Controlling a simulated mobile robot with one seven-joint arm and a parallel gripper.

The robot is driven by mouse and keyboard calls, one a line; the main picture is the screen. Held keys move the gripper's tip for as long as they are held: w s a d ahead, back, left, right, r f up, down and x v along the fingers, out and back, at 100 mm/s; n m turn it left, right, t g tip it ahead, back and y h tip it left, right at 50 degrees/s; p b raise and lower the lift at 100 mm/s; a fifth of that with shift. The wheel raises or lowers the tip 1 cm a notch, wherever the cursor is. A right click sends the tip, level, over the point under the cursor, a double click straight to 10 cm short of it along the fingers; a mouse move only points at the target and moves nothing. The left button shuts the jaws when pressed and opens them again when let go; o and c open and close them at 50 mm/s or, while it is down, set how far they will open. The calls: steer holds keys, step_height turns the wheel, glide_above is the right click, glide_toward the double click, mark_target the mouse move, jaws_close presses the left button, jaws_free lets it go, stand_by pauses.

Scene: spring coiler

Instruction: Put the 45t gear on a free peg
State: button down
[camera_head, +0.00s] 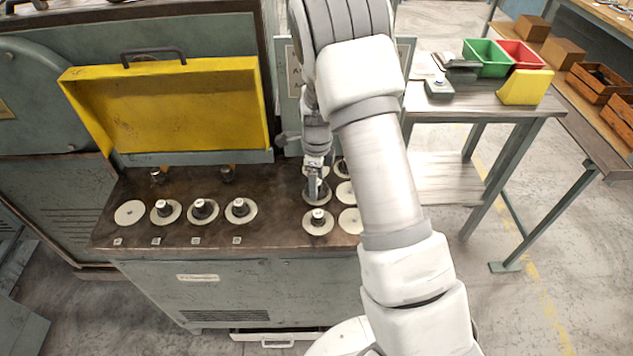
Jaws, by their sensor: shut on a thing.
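My gripper (315,192) points down over the right part of the machine's dark top. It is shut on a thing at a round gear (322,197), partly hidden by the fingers. I cannot tell whether this gear is lifted or still rests on the top. No tooth count is legible, so I cannot confirm which is the 45t gear. Two short dark pegs, one at the back left (156,176) and one further right (227,173), carry no visible gear. A pale disc (130,213) lies at the far left of the front row.
Several pale discs with dark knobs stand in the front row, such as one left of centre (240,211) and one below my gripper (318,223). More discs are partly hidden by my arm. A raised yellow cover (170,105) stands behind the pegs. A side table (500,107) holds bins.

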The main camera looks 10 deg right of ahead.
steer(key=shift+f+b, duration=0.3)
steer(key=shift+f, duration=0.15)
stand_by(0.3)
jaws_free()
step_height(320, 180, up, 30)
steer(key=p, duration=1.2)
steer(key=shift+r+p, duration=0.2)
steer(key=shift+p, duration=0.15)
steer(key=shift+r, duration=0.1)
